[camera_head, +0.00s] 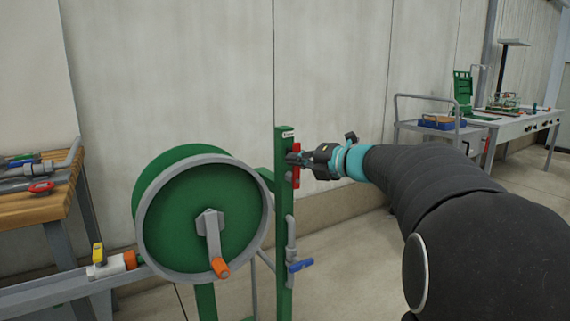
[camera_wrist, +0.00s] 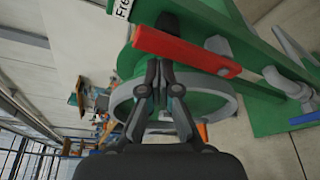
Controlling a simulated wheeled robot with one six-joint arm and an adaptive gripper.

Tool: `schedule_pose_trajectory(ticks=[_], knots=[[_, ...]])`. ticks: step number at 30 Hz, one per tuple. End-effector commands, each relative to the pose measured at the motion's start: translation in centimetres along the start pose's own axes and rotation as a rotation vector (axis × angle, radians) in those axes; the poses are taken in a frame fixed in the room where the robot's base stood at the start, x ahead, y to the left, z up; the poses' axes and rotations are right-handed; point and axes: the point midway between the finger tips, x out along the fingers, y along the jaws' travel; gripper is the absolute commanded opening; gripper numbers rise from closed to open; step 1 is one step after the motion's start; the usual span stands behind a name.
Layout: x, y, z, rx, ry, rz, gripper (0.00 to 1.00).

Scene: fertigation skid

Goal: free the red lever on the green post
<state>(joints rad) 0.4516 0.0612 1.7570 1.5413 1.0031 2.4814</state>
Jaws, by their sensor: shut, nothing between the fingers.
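The red lever (camera_head: 296,174) is on the upper part of the green post (camera_head: 284,235) and runs upright along it. In the wrist view the red lever (camera_wrist: 190,52) stretches across the top, lengthwise along the green post (camera_wrist: 256,50). My gripper (camera_head: 291,157) reaches in from the right at the lever's height and covers part of it. In the wrist view my gripper (camera_wrist: 160,68) is shut and empty, its tips at the lever's lower edge. I cannot tell whether they touch it. A white label (camera_wrist: 122,8) starting "Fre" sits beyond the lever's left end.
A green hose reel (camera_head: 195,205) with an orange-tipped crank stands left of the post. A blue-handled valve (camera_head: 300,266) is lower on the post. A wooden bench (camera_head: 45,205) is at far left. A grey cart (camera_head: 425,130) stands at back right. Floor right of the post is clear.

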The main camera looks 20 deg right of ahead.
Motion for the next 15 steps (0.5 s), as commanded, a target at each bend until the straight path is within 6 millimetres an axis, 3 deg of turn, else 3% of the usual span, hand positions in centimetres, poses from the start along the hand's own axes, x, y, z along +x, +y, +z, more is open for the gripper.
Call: schedule_pose_trajectory(ticks=[15], knots=[[-0.28, -0.07, 0.86, -0.002, -0.006, 0.000, 0.00]])
